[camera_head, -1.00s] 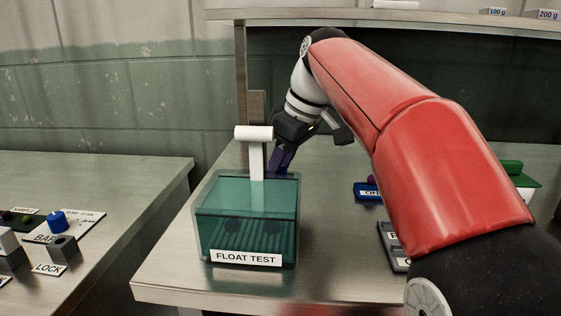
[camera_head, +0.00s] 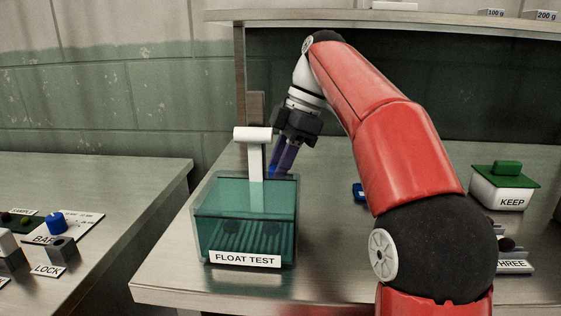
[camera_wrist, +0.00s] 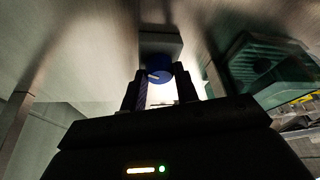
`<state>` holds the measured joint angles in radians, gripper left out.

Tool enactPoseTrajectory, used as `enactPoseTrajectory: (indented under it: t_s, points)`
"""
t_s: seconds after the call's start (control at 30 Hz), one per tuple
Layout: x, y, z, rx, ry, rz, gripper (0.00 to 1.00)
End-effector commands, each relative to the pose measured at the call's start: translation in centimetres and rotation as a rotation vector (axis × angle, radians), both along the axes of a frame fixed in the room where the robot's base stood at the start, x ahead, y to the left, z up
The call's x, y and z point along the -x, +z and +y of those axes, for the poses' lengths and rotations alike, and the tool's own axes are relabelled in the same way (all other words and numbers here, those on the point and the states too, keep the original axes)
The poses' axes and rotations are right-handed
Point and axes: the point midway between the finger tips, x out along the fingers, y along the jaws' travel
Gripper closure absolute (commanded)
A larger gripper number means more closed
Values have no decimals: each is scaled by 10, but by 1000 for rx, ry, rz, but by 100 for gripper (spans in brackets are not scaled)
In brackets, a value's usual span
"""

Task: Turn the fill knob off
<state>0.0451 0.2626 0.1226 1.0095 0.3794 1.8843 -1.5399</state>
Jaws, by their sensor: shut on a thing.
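The fill knob is a blue round knob with a pale pointer line (camera_wrist: 159,75), on a grey block (camera_wrist: 161,44) in the wrist view. My gripper (camera_wrist: 161,84) has one finger on each side of the knob and is shut on it. In the head view my gripper (camera_head: 281,162) points down behind the tank, and only a bit of blue shows at its fingertips. The teal see-through tank labelled FLOAT TEST (camera_head: 245,232) stands in front, with a white tap spout (camera_head: 253,135) above it.
A white KEEP box with a green lid (camera_head: 503,190) stands at the right, and a THREE label (camera_head: 514,266) is nearer. A shelf (camera_head: 400,18) runs above the bench. At the left, another bench holds LOCK (camera_head: 48,270) and a blue knob (camera_head: 57,222).

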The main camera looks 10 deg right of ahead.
Motion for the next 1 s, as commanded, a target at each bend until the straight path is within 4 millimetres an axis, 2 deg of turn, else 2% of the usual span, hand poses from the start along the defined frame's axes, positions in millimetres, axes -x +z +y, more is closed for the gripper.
enactPoseTrajectory:
  t_s: [0.63,0.67,0.8,1.0]
  points:
    - [-1,0,0,1,53,-1,93]
    - [-1,0,0,1,53,-1,69]
    - [-1,0,0,1,53,-1,50]
    - [0,0,0,1,53,0,48]
